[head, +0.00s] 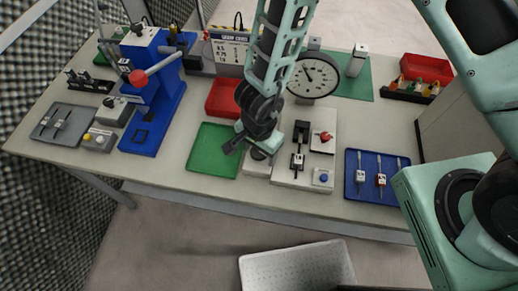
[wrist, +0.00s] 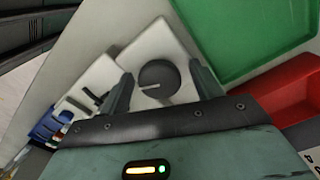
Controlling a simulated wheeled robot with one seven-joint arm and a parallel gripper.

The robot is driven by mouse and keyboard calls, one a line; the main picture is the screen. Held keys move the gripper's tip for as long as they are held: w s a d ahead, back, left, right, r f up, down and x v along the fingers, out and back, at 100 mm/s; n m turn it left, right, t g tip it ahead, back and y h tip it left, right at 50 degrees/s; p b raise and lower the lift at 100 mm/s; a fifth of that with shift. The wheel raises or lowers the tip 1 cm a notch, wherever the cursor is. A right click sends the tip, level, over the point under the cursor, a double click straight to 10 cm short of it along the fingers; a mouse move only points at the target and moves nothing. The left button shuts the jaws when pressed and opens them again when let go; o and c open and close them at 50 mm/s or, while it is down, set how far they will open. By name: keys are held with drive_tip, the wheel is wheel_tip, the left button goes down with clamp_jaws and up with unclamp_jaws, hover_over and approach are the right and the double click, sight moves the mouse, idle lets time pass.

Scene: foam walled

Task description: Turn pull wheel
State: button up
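A dark round wheel-like knob (wrist: 158,78) with a pale pointer line sits on a white block (wrist: 150,45) in the wrist view. I take it to be the pull wheel. My gripper (wrist: 160,71) is open, with one finger to the left of the knob and one to the right. A gap shows between each finger and the knob, so nothing is held. In the head view my gripper (head: 248,141) is low over the bench at this block, and the arm and gripper partly cover the knob (head: 258,153).
A green tray (head: 212,152) lies left of the block, with a red bin (head: 222,99) behind it. A white panel with a slider and red knob (head: 305,165) stands close on the right. A dial gauge (head: 313,75) rises behind. A blue tray (head: 352,178) lies farther right.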

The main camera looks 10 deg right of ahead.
drive_tip(key=shift+r, duration=0.15)
wheel_tip(320, 180, up, 17)
drive_tip(key=p, duration=0.3)
drive_tip(key=shift+p, duration=0.3)
drive_tip(key=s+a+r+n+t+y+b, duration=0.1)
drive_tip(key=a+r+n+t+y+b, duration=0.1)
drive_tip(key=a+r+n+y+b, duration=0.45)
drive_tip(key=s+d+f+n+g+h+b, duration=0.1)
drive_tip(key=s+d+n+h+b, duration=0.1)
drive_tip(key=s+d+n, duration=0.3)
drive_tip(key=s+d+f+n+g+h+b, duration=0.1)
drive_tip(key=s+d+f+n+h+b, duration=0.1)
drive_tip(key=d, duration=0.8)
drive_tip(key=s+n+h+b, duration=0.1)
drive_tip(key=s+n+h, duration=0.1)
drive_tip(key=s+n, duration=0.1)
